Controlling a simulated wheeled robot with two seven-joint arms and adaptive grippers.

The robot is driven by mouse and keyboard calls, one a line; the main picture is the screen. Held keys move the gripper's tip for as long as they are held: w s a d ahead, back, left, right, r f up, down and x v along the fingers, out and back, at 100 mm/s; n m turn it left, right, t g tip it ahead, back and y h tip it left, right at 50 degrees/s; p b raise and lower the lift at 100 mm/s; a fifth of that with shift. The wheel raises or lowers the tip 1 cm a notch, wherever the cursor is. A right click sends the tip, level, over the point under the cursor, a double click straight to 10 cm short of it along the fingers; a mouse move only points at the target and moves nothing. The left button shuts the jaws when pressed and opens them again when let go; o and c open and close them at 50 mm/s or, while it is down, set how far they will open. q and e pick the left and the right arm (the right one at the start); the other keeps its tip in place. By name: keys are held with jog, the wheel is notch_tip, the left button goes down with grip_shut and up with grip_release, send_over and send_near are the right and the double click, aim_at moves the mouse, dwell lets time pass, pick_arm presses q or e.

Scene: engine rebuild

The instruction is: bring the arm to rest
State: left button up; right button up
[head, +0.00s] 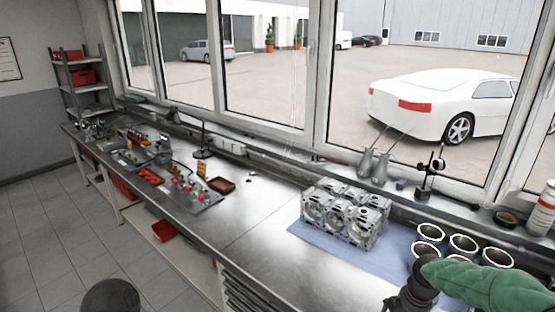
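My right arm, in a green sleeve, comes in from the right edge of the head view, low in the picture. It ends in a dark joint that bends down out of the bottom edge. No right fingertips show, so I cannot see what they hold. A dark rounded part at the bottom left looks like part of my own body. My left gripper does not show. The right arm passes in front of the blue mat (318,240), close to the metal cylinder liners (463,245). I cannot tell whether it touches any of them.
A grey engine block (345,213) stands on the mat. Metal cans (380,167), a small stand (432,175) and a white bottle (541,208) line the window side. Tool trays (185,190) and a brown tray (222,185) lie farther left. The bench middle (250,225) is clear.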

jog(key=s+a+f+m+y+b, duration=0.1)
jog(key=s+a+f+m+b, duration=0.15)
jog(key=a+f, duration=0.55)
jog(key=s+a+f+m+y+b, duration=0.1)
jog(key=s+a+f+m+b, duration=0.25)
jog(key=f, duration=0.75)
jog(key=s+a+f+m+y+b, duration=0.1)
jog(key=s+a+f+m, duration=0.2)
jog(key=a+f, duration=0.55)
jog(key=s+a+f+m+b, duration=0.3)
jog(key=s+a+f+m, duration=0.1)
jog(key=s+f, duration=0.4)
jog(key=shift+s+a+f+m, duration=0.2)
jog(key=shift+s+a+m, duration=0.2)
jog(key=shift+m, duration=0.3)
